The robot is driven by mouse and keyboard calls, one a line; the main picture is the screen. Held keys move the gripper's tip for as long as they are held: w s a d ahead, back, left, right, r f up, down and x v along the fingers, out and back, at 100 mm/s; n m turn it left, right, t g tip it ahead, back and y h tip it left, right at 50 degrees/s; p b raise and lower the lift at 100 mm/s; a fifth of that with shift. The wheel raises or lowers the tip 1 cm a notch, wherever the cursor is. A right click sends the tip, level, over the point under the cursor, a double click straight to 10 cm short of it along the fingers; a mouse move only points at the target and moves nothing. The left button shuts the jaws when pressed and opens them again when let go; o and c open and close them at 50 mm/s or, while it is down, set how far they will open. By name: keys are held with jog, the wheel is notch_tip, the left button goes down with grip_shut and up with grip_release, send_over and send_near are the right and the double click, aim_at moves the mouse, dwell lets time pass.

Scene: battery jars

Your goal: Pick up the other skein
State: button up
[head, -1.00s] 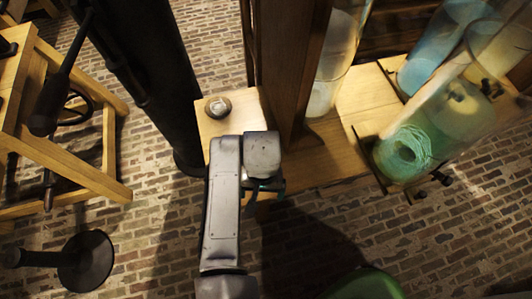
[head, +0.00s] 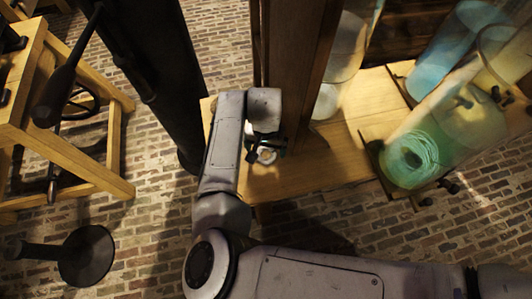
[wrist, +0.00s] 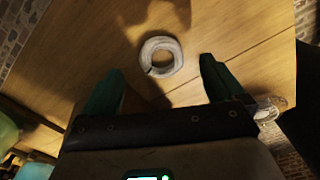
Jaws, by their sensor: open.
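A pale, grey-white skein (wrist: 161,56) lies flat as a ring on the wooden bench top. In the wrist view it is just beyond and between my fingertips. In the head view the pale skein (head: 265,155) shows partly under my gripper (head: 266,143). My gripper (wrist: 158,75) is open and empty, with its green-tipped fingers apart above the bench. Nothing shows between them touching the skein. A green skein (head: 412,160) sits coiled at the base of a tilted-looking glass jar at the right.
A wooden post (head: 292,70) rises beside my gripper. Several glass jars, one bluish (head: 435,62), stand to the right. A small glassy round object (wrist: 268,110) sits near the bench edge in the wrist view. Bare bench (head: 300,175) lies right of the pale skein.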

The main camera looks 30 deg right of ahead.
aim_at(265, 155)
notch_tip(265, 155, down, 5)
jog(key=shift+a+r, duration=0.1)
jog(key=shift+a, duration=0.05)
jog(key=shift+c, duration=0.3)
jog(key=c, duration=1)
